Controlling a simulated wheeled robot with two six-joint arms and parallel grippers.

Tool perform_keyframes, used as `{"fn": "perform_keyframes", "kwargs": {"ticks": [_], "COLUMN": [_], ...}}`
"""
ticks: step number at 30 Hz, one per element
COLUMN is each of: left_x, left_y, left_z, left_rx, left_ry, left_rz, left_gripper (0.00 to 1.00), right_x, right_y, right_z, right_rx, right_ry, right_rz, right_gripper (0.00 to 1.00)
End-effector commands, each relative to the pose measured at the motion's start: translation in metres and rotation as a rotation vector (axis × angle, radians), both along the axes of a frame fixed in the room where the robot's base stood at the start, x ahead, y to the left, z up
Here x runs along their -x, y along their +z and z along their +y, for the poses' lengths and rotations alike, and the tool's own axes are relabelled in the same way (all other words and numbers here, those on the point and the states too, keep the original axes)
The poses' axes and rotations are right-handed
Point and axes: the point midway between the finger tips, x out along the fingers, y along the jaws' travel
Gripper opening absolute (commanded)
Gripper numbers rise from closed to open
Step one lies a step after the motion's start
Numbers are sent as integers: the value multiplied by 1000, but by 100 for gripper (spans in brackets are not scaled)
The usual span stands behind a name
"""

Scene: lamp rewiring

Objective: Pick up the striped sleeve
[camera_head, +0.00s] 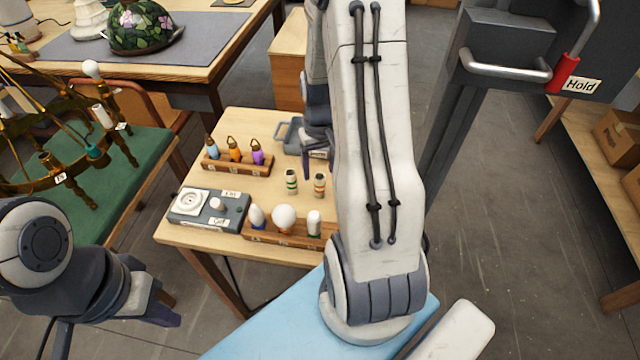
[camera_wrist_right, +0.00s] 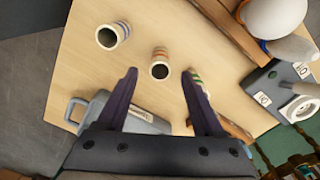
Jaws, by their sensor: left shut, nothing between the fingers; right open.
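Banded sleeves stand upright on the small wooden table. A green-banded sleeve (camera_head: 291,181) and an orange-banded sleeve (camera_head: 319,185) show in the head view. In the right wrist view, the orange-banded one (camera_wrist_right: 160,68) lies between and beyond my fingertips. The green-banded one (camera_wrist_right: 197,78) is partly hidden behind one finger. A third sleeve with greyish bands (camera_wrist_right: 113,35) stands further left there; my arm hides it in the head view. My right gripper (camera_wrist_right: 162,80) is open and empty, above the table. My left gripper (camera_head: 160,315) is shut and empty, off the table's near left.
A rack of bulbs (camera_head: 262,235) stands at the table's front, beside a grey tester box (camera_head: 190,212). A rack with coloured pieces (camera_head: 225,165) and a grey tray (camera_head: 284,128) are behind. A chandelier (camera_head: 60,150) on a green surface is at left.

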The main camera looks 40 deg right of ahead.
Motion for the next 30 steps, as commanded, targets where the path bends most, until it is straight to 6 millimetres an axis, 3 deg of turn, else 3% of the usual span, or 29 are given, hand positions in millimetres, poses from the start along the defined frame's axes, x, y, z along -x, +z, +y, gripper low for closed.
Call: {"fn": "perform_keyframes", "kwargs": {"ticks": [8,17,22,23,30], "left_x": [0,0,0,0,0], "left_y": [10,9,9,9,9], "left_z": [0,0,0,0,0], "left_rx": [0,0,0,0,0], "left_ry": [0,0,0,0,0], "left_rz": [0,0,0,0,0], "left_gripper": [0,0,0,0,0], "right_x": [2,2,2,2,2], "right_y": [-37,-41,-41,-41,-41], "right_z": [1,0,0,0,0], "right_rx": [-2,0,0,0,0], "right_ry": [0,0,0,0,0], "right_rz": [3,0,0,0,0], "right_gripper": [68,68,4,0,0]}}
